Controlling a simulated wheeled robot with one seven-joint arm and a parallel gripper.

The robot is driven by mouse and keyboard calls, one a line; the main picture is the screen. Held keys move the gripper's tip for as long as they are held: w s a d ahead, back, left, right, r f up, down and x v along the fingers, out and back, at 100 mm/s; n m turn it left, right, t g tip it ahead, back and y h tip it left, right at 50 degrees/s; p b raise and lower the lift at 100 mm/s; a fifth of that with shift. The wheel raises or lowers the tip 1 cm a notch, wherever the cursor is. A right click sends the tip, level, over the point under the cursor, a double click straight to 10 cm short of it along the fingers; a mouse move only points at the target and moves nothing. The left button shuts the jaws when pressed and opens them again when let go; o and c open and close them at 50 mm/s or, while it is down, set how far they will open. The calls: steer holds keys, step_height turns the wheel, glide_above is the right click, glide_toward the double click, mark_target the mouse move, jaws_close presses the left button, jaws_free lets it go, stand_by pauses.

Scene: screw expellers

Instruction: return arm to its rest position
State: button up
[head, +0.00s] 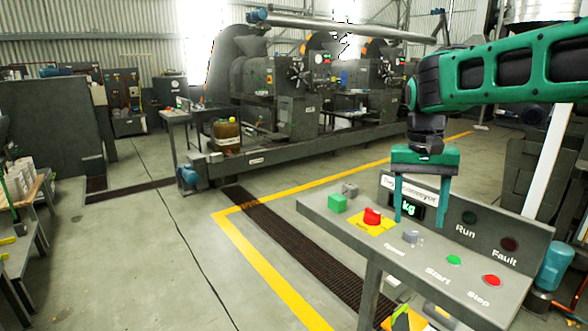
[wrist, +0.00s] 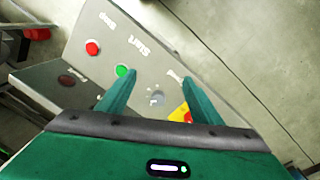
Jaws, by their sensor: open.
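My arm (head: 500,72) reaches in from the right of the head view, green and black. My gripper (head: 423,215) hangs down over the control panel (head: 375,250), its two green fingers apart with nothing between them. In the wrist view my gripper (wrist: 158,88) is open above the panel (wrist: 165,45). The grey knob (wrist: 157,97) shows between the fingers; I cannot tell whether they touch anything. In the head view the grey knob (head: 411,237) is just below the fingertips.
A raised sign board (head: 490,232) stands behind. Open floor (head: 180,250) lies to the left.

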steer(key=s+d+f, duration=0.4)
steer(key=s+d, duration=0.6)
steer(key=s, duration=0.2)
steer(key=s+d+f, duration=0.1)
steer(key=s+f, duration=0.1)
steer(key=s, duration=0.3)
steer(key=s+d+f+m, duration=0.1)
steer(key=s+f, duration=0.2)
steer(key=s, duration=0.3)
steer(key=s+d+f+y, duration=0.1)
steer(key=s+f, duration=0.1)
steer(key=s, duration=0.3)
steer(key=shift+s+f+m, duration=0.3)
steer(key=shift+s+f, duration=0.05)
steer(key=shift+w+f, duration=0.25)
steer(key=shift+w, duration=0.4)
